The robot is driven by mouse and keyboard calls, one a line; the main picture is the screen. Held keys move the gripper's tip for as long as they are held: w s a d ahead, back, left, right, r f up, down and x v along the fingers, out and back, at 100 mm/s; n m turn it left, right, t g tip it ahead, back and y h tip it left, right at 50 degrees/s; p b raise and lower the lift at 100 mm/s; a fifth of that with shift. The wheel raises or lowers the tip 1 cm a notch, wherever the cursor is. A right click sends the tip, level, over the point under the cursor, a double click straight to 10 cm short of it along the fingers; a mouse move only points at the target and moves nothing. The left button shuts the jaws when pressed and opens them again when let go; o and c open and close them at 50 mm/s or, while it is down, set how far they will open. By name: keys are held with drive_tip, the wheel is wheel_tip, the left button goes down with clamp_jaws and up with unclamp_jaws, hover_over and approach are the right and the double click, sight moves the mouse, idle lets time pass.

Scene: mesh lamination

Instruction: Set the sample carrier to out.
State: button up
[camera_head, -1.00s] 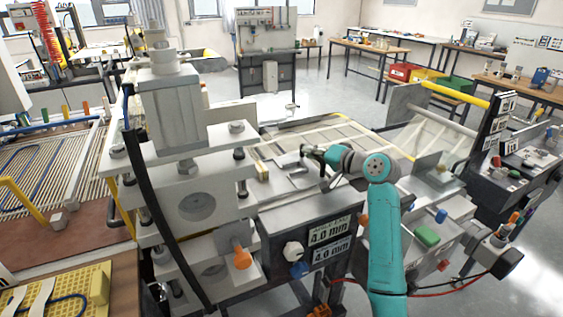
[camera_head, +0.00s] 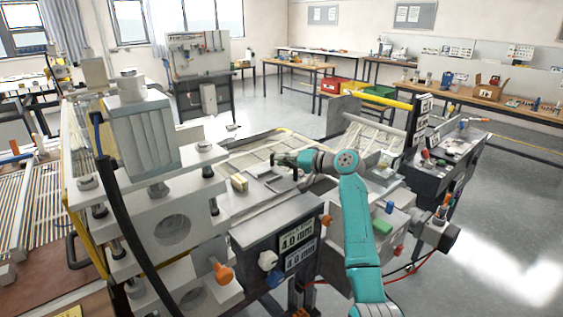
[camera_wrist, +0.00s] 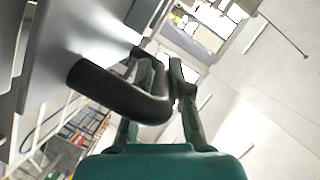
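My gripper (camera_head: 287,161) is above the grey machine bed, at the end of my teal arm. In the wrist view my gripper (camera_wrist: 160,72) has its two fingers close together, one on each side of a dark, bent bar handle (camera_wrist: 110,92). The handle fills the gap, and the fingers look closed on it. It runs from a grey plate (camera_wrist: 75,45), which I take to be the sample carrier. In the head view the carrier cannot be told clearly from the pale bed (camera_head: 230,200), and my gripper hides part of it.
A press block (camera_head: 145,140) with columns stands left of the bed. An orange knob (camera_head: 224,273) and 4.0 mm labels (camera_head: 297,238) are on the front. A yellow-topped roller frame (camera_head: 380,101) stands behind right. Open floor (camera_head: 500,230) lies to the right.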

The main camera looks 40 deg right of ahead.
drive_tip(key=o, duration=0.3)
drive_tip(key=shift+d, duration=0.3)
drive_tip(key=shift+a, duration=0.1)
drive_tip(key=shift+s, duration=0.1)
drive_tip(key=v, duration=1.1)
drive_tip(key=shift+s+r, duration=0.1)
drive_tip(key=shift+s, duration=0.3)
